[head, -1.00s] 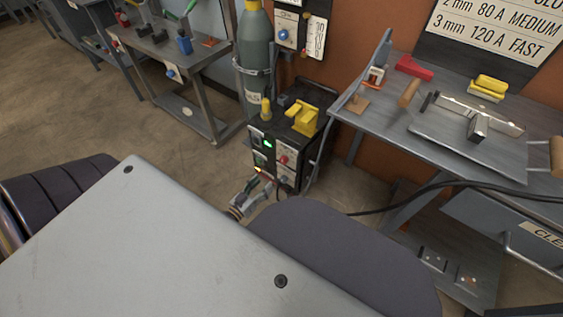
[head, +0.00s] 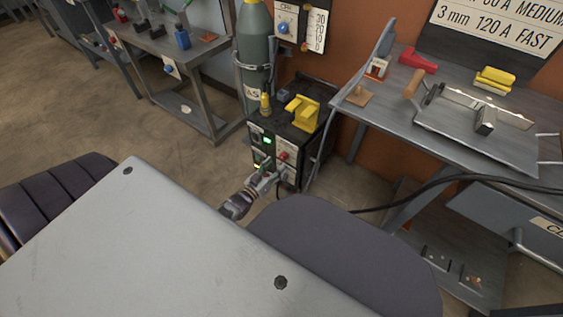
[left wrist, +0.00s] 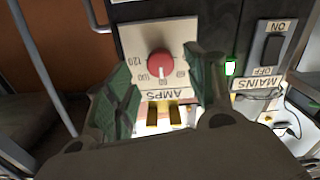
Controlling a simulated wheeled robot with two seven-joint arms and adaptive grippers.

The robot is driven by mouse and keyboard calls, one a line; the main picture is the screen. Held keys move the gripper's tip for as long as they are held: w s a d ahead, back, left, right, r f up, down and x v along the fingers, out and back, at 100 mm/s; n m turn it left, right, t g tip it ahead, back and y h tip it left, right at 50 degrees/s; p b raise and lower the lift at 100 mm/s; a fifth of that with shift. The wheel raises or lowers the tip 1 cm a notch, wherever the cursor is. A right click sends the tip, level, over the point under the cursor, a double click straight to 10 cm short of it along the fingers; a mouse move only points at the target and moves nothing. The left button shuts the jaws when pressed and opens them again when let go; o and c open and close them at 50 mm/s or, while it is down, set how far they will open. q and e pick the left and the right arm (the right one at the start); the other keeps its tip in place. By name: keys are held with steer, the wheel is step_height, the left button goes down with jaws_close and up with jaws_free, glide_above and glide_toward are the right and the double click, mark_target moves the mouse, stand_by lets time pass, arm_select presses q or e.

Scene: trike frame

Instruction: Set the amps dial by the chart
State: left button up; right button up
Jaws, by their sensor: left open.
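The amps dial is a red round knob (left wrist: 161,63) on a pale plate marked AMPS, upside down in the left wrist view. The numbers 120 and 100 show beside it; others are too small or covered. A pale mark shows at its lower edge, but its exact setting is unclear. In the head view the red knob (head: 284,155) is on the front of the black welder (head: 310,140). My left gripper (left wrist: 163,97) is open, its green-padded fingers on either side of the plate, apart from the knob. It also shows low before the welder (head: 268,174). The chart (head: 505,18) reads "3 mm 120 A FAST"; its top is cut off.
A MAINS switch (left wrist: 272,48) and a lit green lamp (left wrist: 230,68) are beside the amps plate. A grey gas cylinder (head: 254,45) stands behind the welder. A metal bench (head: 460,135) is at the right, with a cable running below it.

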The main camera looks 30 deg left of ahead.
mark_target(282, 159)
arm_select(q)
steer(key=shift+w+d+b, duration=0.2)
steer(key=shift+w+b, duration=0.6)
steer(key=shift+w, duration=1.6)
steer(key=c, duration=1)
steer(key=shift+c, duration=0.2)
